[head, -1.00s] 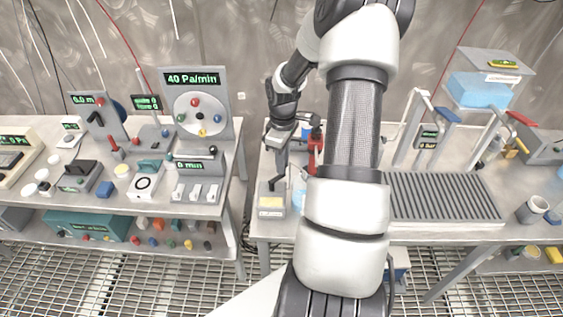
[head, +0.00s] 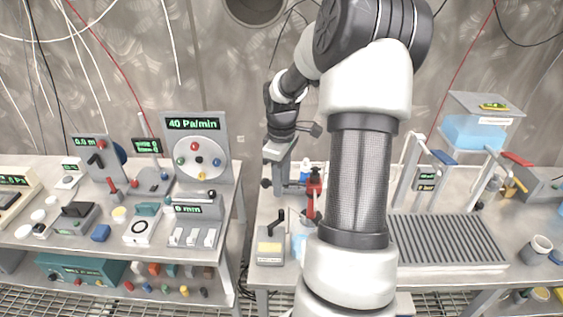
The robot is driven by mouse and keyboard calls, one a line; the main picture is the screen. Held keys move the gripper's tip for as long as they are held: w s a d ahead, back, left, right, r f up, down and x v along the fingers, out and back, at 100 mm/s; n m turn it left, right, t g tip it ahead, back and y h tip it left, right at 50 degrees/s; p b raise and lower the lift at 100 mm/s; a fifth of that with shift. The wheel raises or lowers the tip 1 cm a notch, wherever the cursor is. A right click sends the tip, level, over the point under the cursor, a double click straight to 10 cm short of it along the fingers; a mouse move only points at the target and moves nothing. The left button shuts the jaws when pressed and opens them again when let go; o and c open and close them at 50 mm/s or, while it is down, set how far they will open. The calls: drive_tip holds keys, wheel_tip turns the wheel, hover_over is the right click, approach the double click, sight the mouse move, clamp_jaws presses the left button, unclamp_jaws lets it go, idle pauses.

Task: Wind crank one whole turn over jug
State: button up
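My gripper (head: 279,172) hangs at the end of my arm, over the back left of the right-hand bench in the head view. Its fingers are small here and blend with a grey upright behind them, so I cannot tell whether they are open or shut. A thin black bent handle (head: 278,217), possibly the crank, stands below the gripper and apart from it. A pale blue vessel (head: 299,243), perhaps the jug, shows partly beside my forearm, which hides the rest. A grey box with a yellow panel (head: 269,247) stands at the bench's front left.
A red-and-black fitting (head: 314,186) stands close to the gripper's right. A ribbed grey tray (head: 450,242) and a blue water tank (head: 475,132) are further right. The left bench (head: 60,240) is crowded with dials and switches. A gap separates the benches.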

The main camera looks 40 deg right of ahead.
wheel_tip(320, 180, up, 7)
idle(0.3)
